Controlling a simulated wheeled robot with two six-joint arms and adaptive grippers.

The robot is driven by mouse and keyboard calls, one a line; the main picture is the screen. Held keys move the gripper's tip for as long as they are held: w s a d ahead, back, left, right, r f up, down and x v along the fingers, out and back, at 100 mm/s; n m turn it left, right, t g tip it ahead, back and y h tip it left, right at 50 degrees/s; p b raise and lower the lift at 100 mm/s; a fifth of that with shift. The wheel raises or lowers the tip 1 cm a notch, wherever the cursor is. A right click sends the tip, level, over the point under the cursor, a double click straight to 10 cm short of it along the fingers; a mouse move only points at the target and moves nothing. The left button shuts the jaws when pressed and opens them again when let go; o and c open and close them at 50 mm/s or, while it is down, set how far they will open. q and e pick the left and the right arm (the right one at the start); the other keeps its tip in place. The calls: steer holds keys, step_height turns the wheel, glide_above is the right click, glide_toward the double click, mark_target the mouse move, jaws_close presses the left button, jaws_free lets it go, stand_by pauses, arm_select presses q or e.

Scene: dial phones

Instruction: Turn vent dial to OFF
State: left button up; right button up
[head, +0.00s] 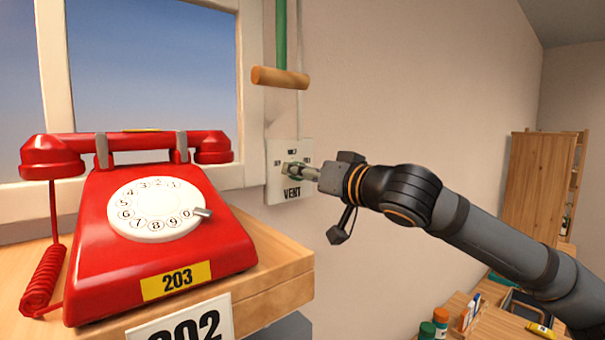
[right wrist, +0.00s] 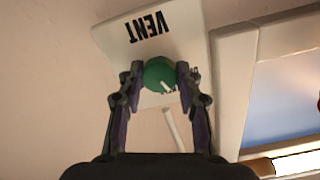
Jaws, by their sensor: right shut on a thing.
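The vent panel (head: 291,190) is a pale plate on the wall, right of the window, marked VENT with small position labels above the dial. The labels are too small to read surely. My right gripper (head: 293,170) reaches it from the right and covers most of the dial. In the right wrist view the green vent dial (right wrist: 158,74) sits between the two fingers of the right gripper (right wrist: 160,80), which is shut on it. A white pointer mark shows on the dial. The panel (right wrist: 185,20) appears upside down there. My left gripper is not in view.
A red dial phone (head: 165,245) marked 203 stands on a wooden shelf (head: 285,285) left of the panel. A wooden handle (head: 280,78) on a green rod hangs above the panel. A wooden cabinet (head: 540,185) stands far right. Bare wall lies between.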

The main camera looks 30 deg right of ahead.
steer(key=shift+r+n, duration=0.1)
steer(key=shift+n, duration=3.8)
steer(key=o, duration=1.2)
steer(key=shift+c, duration=0.2)
steer(key=shift+d+r, duration=0.4)
steer(key=shift+r, duration=0.15)
steer(key=shift+s+a+r, duration=0.1)
steer(key=shift+a+r, duration=0.1)
steer(key=shift+r, duration=0.35)
steer(key=shift+a+r, duration=0.2)
steer(key=shift+r, duration=3.65)
